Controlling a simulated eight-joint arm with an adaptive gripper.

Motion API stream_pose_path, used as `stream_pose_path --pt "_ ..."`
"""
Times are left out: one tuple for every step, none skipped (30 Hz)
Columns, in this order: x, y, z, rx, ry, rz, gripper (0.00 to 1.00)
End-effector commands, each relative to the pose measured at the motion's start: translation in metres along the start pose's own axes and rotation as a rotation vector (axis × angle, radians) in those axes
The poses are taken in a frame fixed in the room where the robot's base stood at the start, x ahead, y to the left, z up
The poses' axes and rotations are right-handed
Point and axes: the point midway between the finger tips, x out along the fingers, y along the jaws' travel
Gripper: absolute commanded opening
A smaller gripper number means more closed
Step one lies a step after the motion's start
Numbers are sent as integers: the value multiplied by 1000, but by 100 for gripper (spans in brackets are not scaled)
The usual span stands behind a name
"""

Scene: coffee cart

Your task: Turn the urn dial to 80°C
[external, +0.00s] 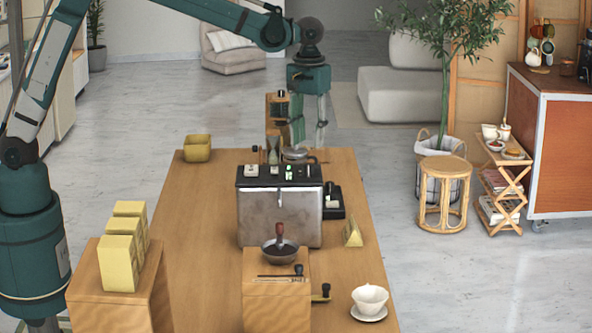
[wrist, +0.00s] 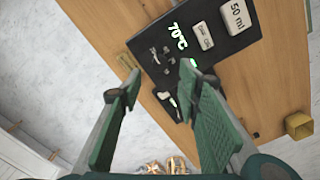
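The metal urn (external: 279,218) with a black top stands on the wooden table. In the wrist view its black top (wrist: 228,42) carries a green readout, "70°C" (wrist: 178,37), and a white "50 ml" block (wrist: 236,16). Small grey parts show on the black surface near the fingertips; I cannot tell which is the dial. My gripper (external: 310,119) hangs above the far end of the table, behind the urn in the external view. In the wrist view (wrist: 160,80) its two green fingers are wide apart with nothing between them. They are apart from the urn.
A yellow box (external: 197,149) stands at the table's far left corner. A wooden stand with a dark bowl (external: 280,250) is in front of the urn. A yellow wedge (external: 352,233) and a white cup (external: 369,298) are to the right. The table's left middle is clear.

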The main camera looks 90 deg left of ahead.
Motion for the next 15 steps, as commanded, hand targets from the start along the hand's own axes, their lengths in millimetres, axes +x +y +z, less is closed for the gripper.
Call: stream_pose_path --pt "2 0 0 0 0 0 34" --pt "3 0 0 0 0 0 34" --pt "5 0 0 0 0 0 34" --pt "7 0 0 0 0 0 34" --pt "10 0 0 0 0 0 34" --pt "13 0 0 0 0 0 34" --pt "16 0 0 0 0 0 34" --pt "19 0 0 0 0 0 34" --pt "24 0 0 0 0 0 34" --pt "27 0 0 0 0 0 34" --pt "31 0 0 0 0 0 34" --pt "36 0 0 0 0 0 34" --pt "40 0 0 0 0 0 34" --pt "43 0 0 0 0 0 34" --pt "48 0 0 0 0 0 34"
